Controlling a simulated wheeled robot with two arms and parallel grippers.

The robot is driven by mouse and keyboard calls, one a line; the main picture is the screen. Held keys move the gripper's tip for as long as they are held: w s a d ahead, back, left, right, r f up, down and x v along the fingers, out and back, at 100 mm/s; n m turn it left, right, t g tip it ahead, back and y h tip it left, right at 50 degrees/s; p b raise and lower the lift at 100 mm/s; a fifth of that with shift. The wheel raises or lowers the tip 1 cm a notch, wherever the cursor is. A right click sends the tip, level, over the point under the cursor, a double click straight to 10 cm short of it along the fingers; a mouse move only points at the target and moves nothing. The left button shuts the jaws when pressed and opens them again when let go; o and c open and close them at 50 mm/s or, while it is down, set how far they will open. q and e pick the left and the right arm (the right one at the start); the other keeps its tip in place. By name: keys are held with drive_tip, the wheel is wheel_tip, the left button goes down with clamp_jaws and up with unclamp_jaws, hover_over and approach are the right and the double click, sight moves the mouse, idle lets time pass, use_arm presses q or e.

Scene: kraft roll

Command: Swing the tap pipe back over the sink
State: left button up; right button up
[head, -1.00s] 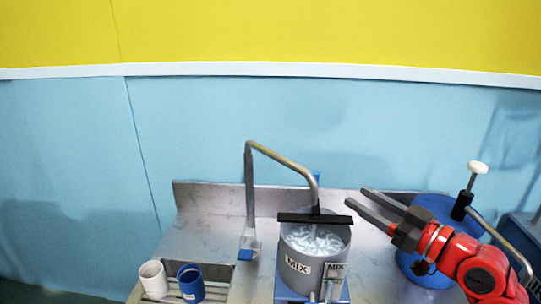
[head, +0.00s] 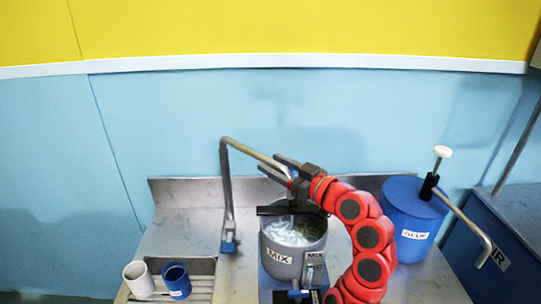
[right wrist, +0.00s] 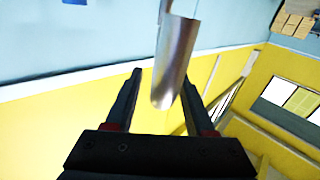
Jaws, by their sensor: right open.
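The bent metal tap pipe (head: 254,153) rises from a blue-footed base (head: 229,243) on the steel counter. Its arm reaches right, with its outer end above the grey MIX pot (head: 281,258). My right gripper (head: 274,167) is at that outer end. In the right wrist view the pipe's round end (right wrist: 172,75) lies between the two spread fingers of the open gripper (right wrist: 161,82); I cannot tell whether either finger touches it. The slatted sink area (head: 208,268) is at the lower left, left of the tap base. My left gripper is not in view.
A white cup (head: 139,279) and a blue cup (head: 176,281) stand on the slats. A dark bar (head: 272,211) crosses the pot's top. A blue drum (head: 408,214) with a pump and spout stands right.

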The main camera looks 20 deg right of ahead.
drive_tip(key=shift+x, duration=1)
drive_tip(key=shift+f, duration=0.1)
drive_tip(key=shift+d, duration=0.1)
clamp_jaws()
idle(0.5)
